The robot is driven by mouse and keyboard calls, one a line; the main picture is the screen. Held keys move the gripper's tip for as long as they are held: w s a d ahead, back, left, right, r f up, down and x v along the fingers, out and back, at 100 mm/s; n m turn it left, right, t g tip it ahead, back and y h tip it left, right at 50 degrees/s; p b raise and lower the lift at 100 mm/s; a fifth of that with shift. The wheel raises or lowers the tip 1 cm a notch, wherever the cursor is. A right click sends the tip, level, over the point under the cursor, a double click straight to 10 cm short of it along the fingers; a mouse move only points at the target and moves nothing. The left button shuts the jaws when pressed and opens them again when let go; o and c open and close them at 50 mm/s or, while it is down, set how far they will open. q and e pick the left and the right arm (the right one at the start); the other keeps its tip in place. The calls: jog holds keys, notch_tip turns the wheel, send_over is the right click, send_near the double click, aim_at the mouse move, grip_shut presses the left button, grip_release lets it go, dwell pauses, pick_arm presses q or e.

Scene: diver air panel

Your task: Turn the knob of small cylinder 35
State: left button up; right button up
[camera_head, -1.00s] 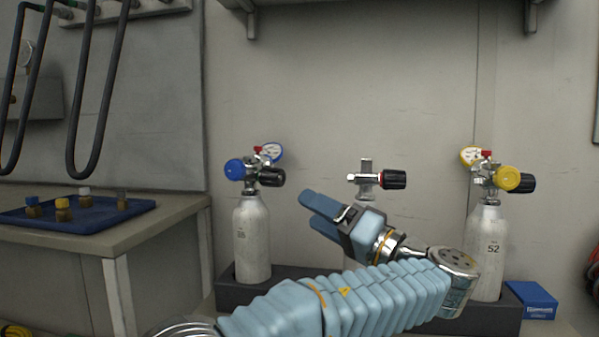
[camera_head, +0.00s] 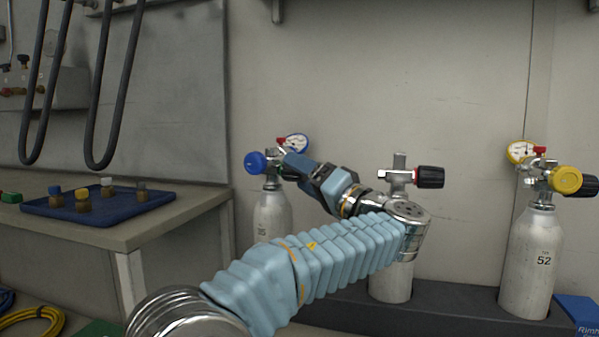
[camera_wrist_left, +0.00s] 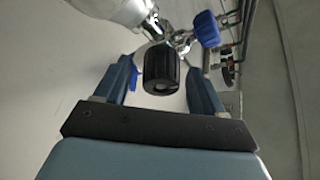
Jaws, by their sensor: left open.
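Small cylinder 35 (camera_head: 272,214) is the white bottle at the left of the rack, its number partly legible. Its valve carries a blue knob (camera_head: 256,162) on the left and a black knob (camera_wrist_left: 161,68) on the right. My left gripper (camera_head: 292,163) comes from the right and covers the black knob in the head view. In the left wrist view the gripper (camera_wrist_left: 160,82) is open, with the black knob between its two fingers and gaps on both sides. The blue knob also shows in the left wrist view (camera_wrist_left: 206,28). My right gripper is out of view.
A middle cylinder (camera_head: 390,284) with a black knob (camera_head: 430,177) stands behind my left arm. Cylinder 52 (camera_head: 533,262) with a yellow knob (camera_head: 566,180) stands at right. A dark rack (camera_head: 450,312) holds them. A bench with a blue tray (camera_head: 120,213) is at left.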

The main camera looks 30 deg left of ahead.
pick_arm(q)
jog(key=shift+w+a+r, duration=0.15)
jog(key=shift+a, duration=0.45)
jog(key=c, duration=1)
jog(key=shift+m, duration=0.3)
